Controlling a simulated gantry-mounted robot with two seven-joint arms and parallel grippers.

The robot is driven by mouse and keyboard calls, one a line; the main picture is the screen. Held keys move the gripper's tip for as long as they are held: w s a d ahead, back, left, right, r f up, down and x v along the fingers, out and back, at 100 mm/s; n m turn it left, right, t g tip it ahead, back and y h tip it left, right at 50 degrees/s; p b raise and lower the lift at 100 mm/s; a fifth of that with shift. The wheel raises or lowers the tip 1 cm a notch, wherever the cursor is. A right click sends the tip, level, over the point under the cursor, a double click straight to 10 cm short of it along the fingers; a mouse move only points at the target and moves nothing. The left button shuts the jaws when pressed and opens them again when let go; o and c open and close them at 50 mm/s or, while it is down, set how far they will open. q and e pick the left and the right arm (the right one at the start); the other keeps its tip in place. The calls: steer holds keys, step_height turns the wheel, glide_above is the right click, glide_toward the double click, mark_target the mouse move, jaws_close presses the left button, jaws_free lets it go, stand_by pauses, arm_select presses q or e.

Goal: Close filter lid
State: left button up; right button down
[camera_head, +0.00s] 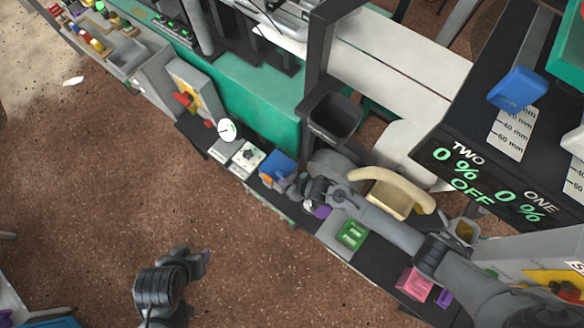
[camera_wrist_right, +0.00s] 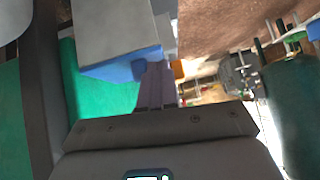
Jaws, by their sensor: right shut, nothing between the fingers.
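A blue block-like part (camera_head: 277,166) sits on the dark bench ledge in the head view, and I take it for the filter part. In the right wrist view, a blue part (camera_wrist_right: 122,66) shows under a pale grey panel (camera_wrist_right: 112,27); I cannot tell whether this panel is the lid. My right gripper (camera_head: 281,184) is shut and empty, right beside the blue part. Its fingertips (camera_wrist_right: 156,86) overlap the blue part's edge in the wrist view; contact is unclear. My left gripper (camera_head: 198,262) hangs over the brown floor, away from the bench, its jaw opening unclear.
A green block (camera_head: 352,234), a pink block (camera_head: 414,283) and a cream curved handle (camera_head: 394,185) lie along the ledge near my right arm. A black bin (camera_head: 335,116) stands behind. A white round dial (camera_head: 227,129) is left of the blue part. The floor in front is clear.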

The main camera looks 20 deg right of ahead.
steer(key=shift+s+a+f, duration=0.1)
steer(key=shift+a+f, duration=0.05)
steer(key=shift+f, duration=0.5)
steer(key=shift+s+f, duration=0.1)
